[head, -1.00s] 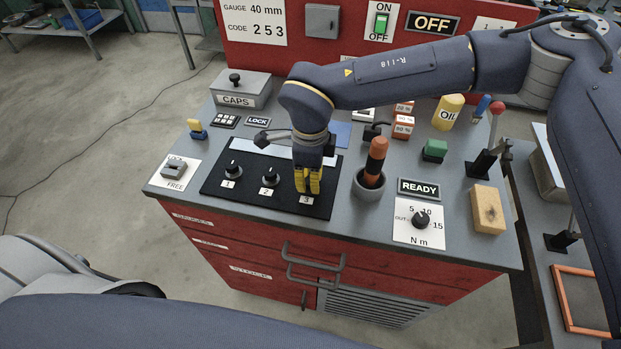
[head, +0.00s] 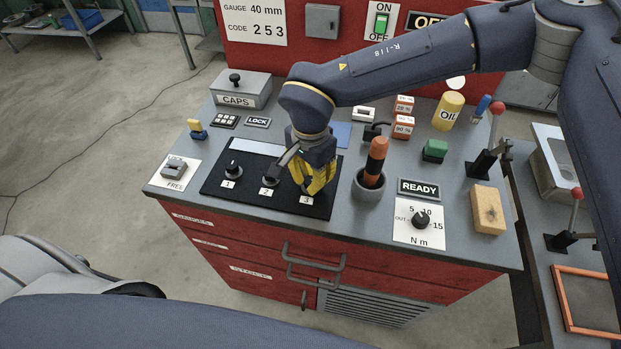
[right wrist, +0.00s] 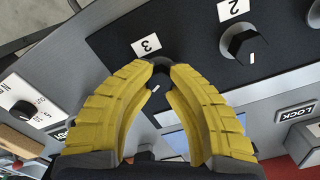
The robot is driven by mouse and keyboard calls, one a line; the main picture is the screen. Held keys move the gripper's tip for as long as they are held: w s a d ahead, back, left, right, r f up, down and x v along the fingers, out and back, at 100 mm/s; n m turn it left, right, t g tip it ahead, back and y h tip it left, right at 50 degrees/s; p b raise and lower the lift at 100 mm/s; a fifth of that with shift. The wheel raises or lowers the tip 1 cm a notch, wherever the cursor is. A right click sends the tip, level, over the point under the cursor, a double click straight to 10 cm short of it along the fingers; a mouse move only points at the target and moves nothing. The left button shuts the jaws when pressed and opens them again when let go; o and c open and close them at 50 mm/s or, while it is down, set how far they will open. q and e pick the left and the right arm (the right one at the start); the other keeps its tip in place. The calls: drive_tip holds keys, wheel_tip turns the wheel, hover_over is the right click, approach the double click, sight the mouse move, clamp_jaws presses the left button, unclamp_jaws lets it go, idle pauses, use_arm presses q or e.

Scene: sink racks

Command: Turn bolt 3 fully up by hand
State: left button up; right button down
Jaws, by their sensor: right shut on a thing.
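Bolt 3 (right wrist: 160,66) is a dark knob at the right end of the black panel (head: 215,194), behind its white label "3" (head: 306,200). My right gripper (head: 311,190) points down over it with its yellow fingers. In the right wrist view the fingertips (right wrist: 160,68) close on the bolt from both sides. The fingers hide most of the bolt, and its height cannot be judged. Bolt 1 (head: 233,171) and bolt 2 (head: 270,180) stand free to the left. My left gripper is not in view.
A grey cup (head: 368,190) with an orange-and-black handled tool (head: 376,155) stands close to the right of my gripper. A "READY" sign (head: 419,188) and a torque dial (head: 420,220) lie farther right. The "CAPS" box (head: 240,90) is at the back left.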

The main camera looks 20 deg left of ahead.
sight(310, 181)
drive_tip(key=n, duration=0.5)
drive_tip(key=shift+s+f+n, duration=0.15)
drive_tip(key=shift+n, duration=0.15)
drive_tip(key=shift+s+d+f+n, duration=0.1)
drive_tip(key=shift+n, duration=2.1)
drive_tip(key=c, duration=1.1)
unclamp_jaws()
drive_tip(key=shift+c, duration=0.2)
drive_tip(key=shift+w+r, duration=0.2)
drive_tip(key=shift+r, duration=0.2)
wheel_tip(310, 181, up, 12)
drive_tip(key=shift+f, duration=0.25)
